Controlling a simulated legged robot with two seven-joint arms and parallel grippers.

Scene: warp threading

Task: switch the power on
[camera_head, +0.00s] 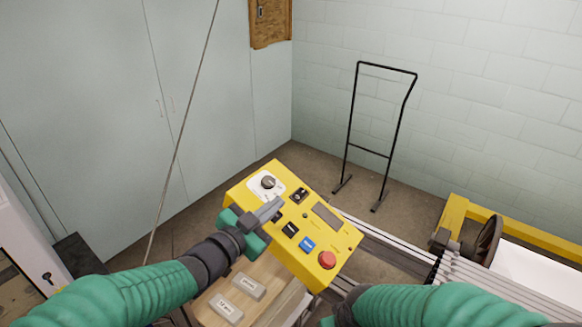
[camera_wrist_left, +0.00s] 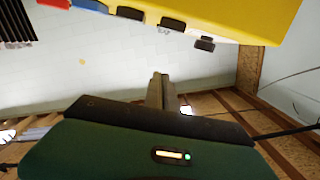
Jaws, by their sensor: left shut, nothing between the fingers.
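A yellow control panel (camera_head: 292,259) stands tilted in the middle of the head view. It carries a round grey rotary knob (camera_head: 267,182) on a white plate at its upper left. It also has a black switch (camera_head: 299,195), a dark display (camera_head: 327,215), black and blue buttons and a red round button (camera_head: 327,259). My left gripper (camera_head: 276,203) is shut and empty, its fingertips over the panel just below the knob and apart from it. In the left wrist view the shut fingers (camera_wrist_left: 158,88) point toward the yellow panel edge (camera_wrist_left: 225,18). My right gripper is out of view; only its green arm shows.
A wooden surface with two labelled grey blocks (camera_head: 248,286) lies below the panel. A black metal frame (camera_head: 349,130) stands by the wall. A machine with a roller (camera_head: 488,238) and metal rails is at the right. A thin rod (camera_head: 181,130) leans at the left.

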